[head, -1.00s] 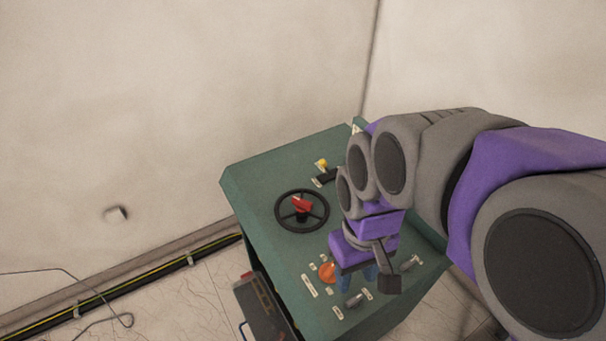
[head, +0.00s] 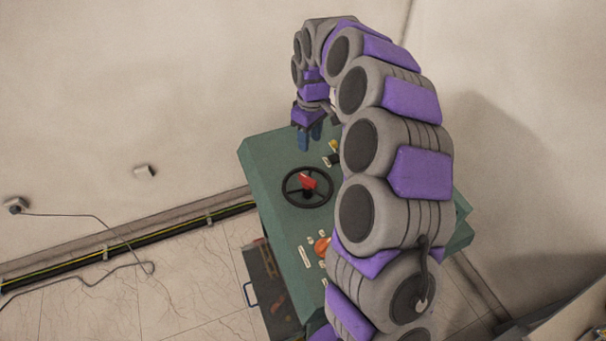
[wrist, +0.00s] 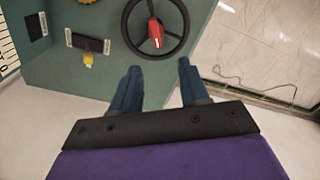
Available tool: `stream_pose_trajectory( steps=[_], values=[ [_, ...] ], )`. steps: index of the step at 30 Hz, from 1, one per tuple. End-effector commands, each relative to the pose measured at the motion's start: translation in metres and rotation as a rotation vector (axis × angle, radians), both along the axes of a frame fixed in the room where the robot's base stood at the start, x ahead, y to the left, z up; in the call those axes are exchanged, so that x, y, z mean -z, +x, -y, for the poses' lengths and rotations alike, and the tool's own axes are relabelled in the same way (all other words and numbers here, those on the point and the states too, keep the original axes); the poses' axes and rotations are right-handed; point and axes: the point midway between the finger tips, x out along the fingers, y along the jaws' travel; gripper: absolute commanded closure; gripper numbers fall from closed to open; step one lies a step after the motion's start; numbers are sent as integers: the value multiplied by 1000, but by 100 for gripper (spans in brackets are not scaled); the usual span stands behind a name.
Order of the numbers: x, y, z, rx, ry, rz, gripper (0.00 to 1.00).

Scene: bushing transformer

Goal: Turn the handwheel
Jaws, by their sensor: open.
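The black handwheel (head: 307,187) lies on the sloping top of the green console (head: 262,160). My gripper (head: 310,146) is above the far edge of the console, pointing down. In the wrist view my gripper (wrist: 160,72) shows two blue fingers apart with nothing between them. It is not touching the handwheel.
A yellow knob (wrist: 88,60) and a black handle (wrist: 72,42) are beside the wheel. An orange button (head: 321,247) is on the near part of the console. My arm hides the console's right part.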

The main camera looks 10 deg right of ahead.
Motion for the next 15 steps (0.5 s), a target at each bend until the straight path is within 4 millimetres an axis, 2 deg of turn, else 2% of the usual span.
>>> stream_pose_trajectory(
  steps=[3,8,11,15],
  values=[
    [6,12,3,-8,-16,2,55],
    [14,15,3,-11,-24,1,55],
    [26,14,2,-12,-25,-2,55],
    [50,15,5,-11,-22,-1,55]
  ],
)
